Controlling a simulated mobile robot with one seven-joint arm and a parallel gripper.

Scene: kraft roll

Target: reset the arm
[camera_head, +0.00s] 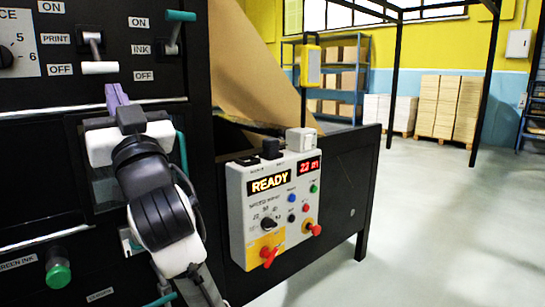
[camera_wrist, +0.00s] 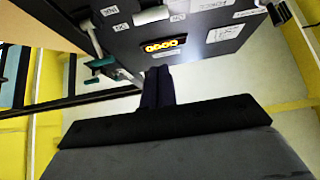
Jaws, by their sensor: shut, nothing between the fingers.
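My gripper (camera_head: 117,97) is in front of the black machine at the left of the head view, its purple fingers pointing up. In the wrist view the fingers of my gripper (camera_wrist: 158,86) are together with nothing between them. My arm is bent and rises from the bottom of the head view in front of the machine. The fingers look close to the machine's front, below the lever labelled PRINT; I cannot tell whether they touch it.
The black machine (camera_head: 120,20) carries a white PRINT lever (camera_head: 98,67), a teal INK lever (camera_head: 180,16) and a green knob (camera_head: 58,273). A grey control box (camera_head: 240,220) reading READY stands right of my arm. Brown paper (camera_head: 250,65) slopes behind it. Open floor (camera_head: 440,220) lies at the right.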

